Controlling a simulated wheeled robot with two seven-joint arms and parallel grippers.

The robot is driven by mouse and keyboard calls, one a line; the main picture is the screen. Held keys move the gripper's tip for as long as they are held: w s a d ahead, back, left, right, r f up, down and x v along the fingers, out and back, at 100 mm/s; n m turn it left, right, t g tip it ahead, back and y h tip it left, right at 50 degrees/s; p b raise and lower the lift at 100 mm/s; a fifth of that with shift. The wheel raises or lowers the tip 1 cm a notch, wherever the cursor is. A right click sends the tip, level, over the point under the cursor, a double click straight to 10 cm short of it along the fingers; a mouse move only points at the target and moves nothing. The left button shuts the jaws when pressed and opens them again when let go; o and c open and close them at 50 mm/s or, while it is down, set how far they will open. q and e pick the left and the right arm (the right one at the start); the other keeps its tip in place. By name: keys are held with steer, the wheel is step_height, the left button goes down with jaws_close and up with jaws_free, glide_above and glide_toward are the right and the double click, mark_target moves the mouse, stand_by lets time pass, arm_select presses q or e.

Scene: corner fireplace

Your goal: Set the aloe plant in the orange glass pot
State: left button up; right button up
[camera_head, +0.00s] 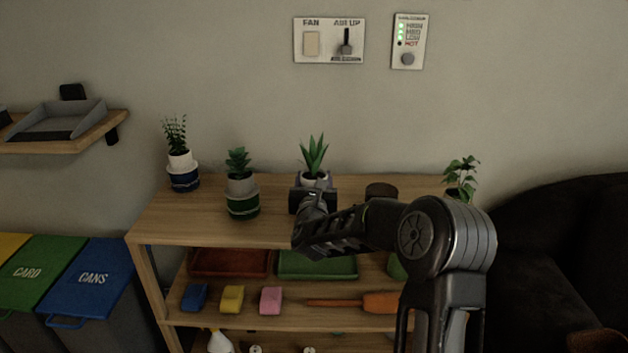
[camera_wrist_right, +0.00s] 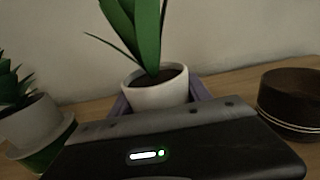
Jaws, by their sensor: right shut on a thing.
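The aloe plant (camera_head: 314,157), long green leaves in a white pot, is upright at the shelf top's middle; the right wrist view also shows its white pot (camera_wrist_right: 158,92). My right gripper (camera_head: 313,190) is at this pot and shut on it; its body hides the fingertips and the pot's lower part. Purple-grey edges show on both sides of the pot; I cannot tell what they belong to. A dark brown round pot (camera_head: 381,190) stands apart to the right, also in the right wrist view (camera_wrist_right: 288,98); it may be the orange glass pot. My left gripper is not in view.
A succulent in a grey pot within a green pot (camera_head: 243,205) stands close left of the aloe. A plant in a white and blue pot (camera_head: 183,178) is farther left. Another plant (camera_head: 461,180) is at the right end, partly behind my right arm. The shelf top's front left (camera_head: 180,220) is clear.

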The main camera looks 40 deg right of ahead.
steer(key=shift+f, duration=0.1)
steer(key=o, duration=1.1)
steer(key=shift+c, duration=0.2)
steer(key=b+v, duration=0.1)
steer(key=v, duration=0.7)
steer(key=shift+w, duration=0.1)
